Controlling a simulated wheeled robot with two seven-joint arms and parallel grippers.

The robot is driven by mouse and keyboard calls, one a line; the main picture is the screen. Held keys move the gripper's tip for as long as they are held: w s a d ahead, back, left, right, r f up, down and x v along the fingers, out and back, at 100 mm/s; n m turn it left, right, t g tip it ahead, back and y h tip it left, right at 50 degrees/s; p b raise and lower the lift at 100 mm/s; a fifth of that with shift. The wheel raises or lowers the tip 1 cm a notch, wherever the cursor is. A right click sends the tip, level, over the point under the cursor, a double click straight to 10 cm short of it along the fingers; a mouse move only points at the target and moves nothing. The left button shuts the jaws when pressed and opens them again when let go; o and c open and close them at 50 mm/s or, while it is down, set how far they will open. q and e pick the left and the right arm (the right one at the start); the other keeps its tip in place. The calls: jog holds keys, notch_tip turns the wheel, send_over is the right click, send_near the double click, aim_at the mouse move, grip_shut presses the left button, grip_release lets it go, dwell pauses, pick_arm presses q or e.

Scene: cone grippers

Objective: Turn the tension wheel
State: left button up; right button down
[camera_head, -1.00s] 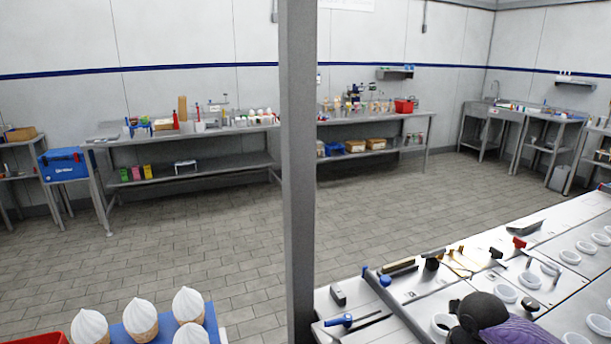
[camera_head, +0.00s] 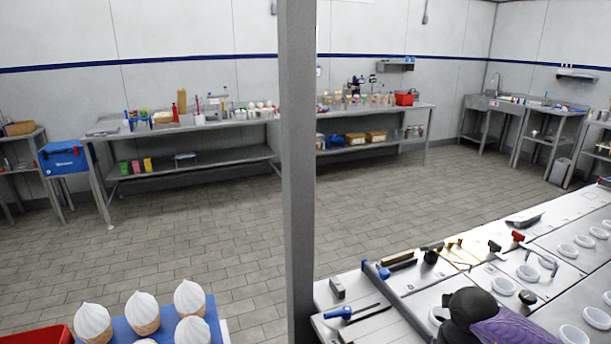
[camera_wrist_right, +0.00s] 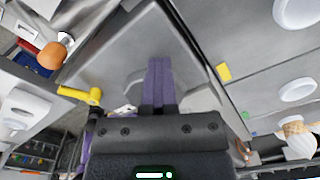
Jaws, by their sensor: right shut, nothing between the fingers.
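I cannot tell for sure which part is the tension wheel. In the right wrist view, an orange knob (camera_wrist_right: 52,56) on a pale stem and a yellow lever handle (camera_wrist_right: 82,94) stand at the left. My right gripper (camera_wrist_right: 159,66) has its purple fingers together with nothing between them, in front of a grey metal surface (camera_wrist_right: 125,50). The knob and the lever are apart from its fingertips. In the head view, my black and purple right arm shows at the bottom right, and its fingertips cannot be made out. My left gripper is not in view.
A steel counter (camera_head: 350,285) with white round cups (camera_head: 503,286), a red-topped part (camera_head: 517,236) and a blue-handled tool (camera_head: 346,312) lies at right. A grey post (camera_head: 297,180) stands mid-view. Swirl-topped cones (camera_head: 142,312) stand at bottom left. The tiled floor (camera_head: 190,235) is clear.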

jog(key=shift+w+a, duration=0.15)
jog(key=shift+a, duration=0.8)
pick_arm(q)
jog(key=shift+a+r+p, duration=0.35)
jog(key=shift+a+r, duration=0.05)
pick_arm(e)
jog(key=shift+a, duration=0.25)
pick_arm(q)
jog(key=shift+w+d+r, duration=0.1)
pick_arm(e)
jog(key=shift+a, duration=0.2)
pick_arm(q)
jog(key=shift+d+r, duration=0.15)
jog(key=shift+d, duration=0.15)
pick_arm(e)
jog(key=shift+a, duration=0.3)
